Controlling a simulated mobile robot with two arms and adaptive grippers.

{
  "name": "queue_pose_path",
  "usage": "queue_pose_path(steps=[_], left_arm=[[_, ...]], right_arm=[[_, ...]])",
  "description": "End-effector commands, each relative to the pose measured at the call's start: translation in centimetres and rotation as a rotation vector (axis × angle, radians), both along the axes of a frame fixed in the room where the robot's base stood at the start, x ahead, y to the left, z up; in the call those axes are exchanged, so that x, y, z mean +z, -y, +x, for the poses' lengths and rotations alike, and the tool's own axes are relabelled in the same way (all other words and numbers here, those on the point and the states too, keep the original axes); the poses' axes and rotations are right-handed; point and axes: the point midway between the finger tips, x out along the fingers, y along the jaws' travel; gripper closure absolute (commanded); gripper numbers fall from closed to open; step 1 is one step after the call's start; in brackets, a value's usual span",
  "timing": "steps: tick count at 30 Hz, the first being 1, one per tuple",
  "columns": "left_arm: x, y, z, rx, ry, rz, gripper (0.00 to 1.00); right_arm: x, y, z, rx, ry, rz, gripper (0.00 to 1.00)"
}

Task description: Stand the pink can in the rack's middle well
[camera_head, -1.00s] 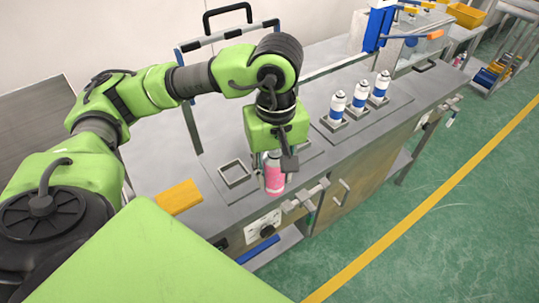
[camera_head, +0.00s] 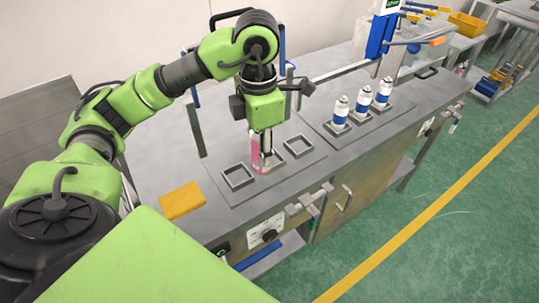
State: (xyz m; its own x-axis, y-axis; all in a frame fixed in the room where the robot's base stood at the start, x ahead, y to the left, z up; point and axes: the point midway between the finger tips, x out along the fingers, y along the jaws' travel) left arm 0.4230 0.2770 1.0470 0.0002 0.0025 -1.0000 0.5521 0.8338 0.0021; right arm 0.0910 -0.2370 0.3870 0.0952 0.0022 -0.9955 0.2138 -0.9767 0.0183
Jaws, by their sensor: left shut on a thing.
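The pink can (camera_head: 256,155) is upright in my left gripper (camera_head: 262,160), whose fingers cover much of it. The can's lower end is at the middle of the rack (camera_head: 240,196), between the left square well (camera_head: 238,177) and the right square well (camera_head: 298,146). The middle well is largely hidden behind the can and fingers, so I cannot tell whether the can's base is inside it or just above it. My right gripper is not in view.
Several blue-and-white cans (camera_head: 341,112) stand in holders on a second plate to the right. A yellow block (camera_head: 182,200) lies on the bench left of the rack. A blue press (camera_head: 380,35) stands at the back right. Valve handles (camera_head: 312,198) stick out from the bench front.

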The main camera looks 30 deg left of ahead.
Motion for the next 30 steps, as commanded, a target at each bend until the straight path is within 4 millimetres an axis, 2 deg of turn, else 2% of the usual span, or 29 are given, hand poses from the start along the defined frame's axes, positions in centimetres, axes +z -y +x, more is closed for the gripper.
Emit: queue_pose_path(steps=[3, 7, 13, 16, 23, 30], left_arm=[[-1.3, -1.1, 2.7, 0.004, -0.006, -0.005, 0.94], [-2.7, -2.4, 5.6, 0.001, -0.005, -0.005, 0.94], [-6.2, -3.9, 8.5, 0.0, -0.006, -0.001, 0.94], [-7.4, -4.3, 9.4, -0.002, -0.003, -0.001, 0.94], [-8.8, -4.8, 10.4, -0.003, -0.001, 0.0, 0.94], [-11.7, -4.8, 10.3, -0.005, -0.002, 0.0, 0.94]], right_arm=[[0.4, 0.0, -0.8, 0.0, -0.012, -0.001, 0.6], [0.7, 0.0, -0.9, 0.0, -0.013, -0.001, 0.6], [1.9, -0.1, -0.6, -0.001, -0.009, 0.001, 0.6], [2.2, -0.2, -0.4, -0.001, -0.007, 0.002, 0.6], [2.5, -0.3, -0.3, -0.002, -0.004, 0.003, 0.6], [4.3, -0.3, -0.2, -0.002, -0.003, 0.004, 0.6]])
